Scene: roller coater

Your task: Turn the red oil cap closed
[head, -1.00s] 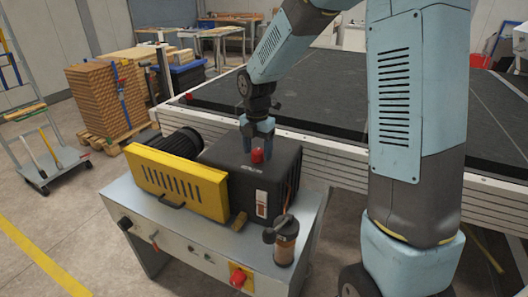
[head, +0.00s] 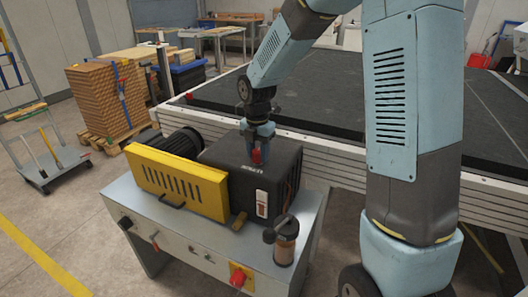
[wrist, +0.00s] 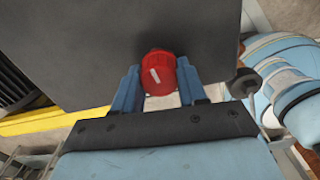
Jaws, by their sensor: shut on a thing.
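The red oil cap (head: 256,157) sits on top of the black pump housing (head: 228,163) in the head view. My gripper (head: 258,146) reaches down to it from above. In the wrist view the red cap (wrist: 158,75) lies between the two blue fingers (wrist: 158,88), which are shut on it from either side. A white mark runs along the cap's face. The cap's seat on the housing is partly hidden by the cap and fingers.
A yellow guard (head: 178,182) stands on the left of the housing. A brown cylinder with a dark top (head: 285,245) stands at the front right. A long dark conveyor bed (head: 340,110) with a pale side rail lies behind.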

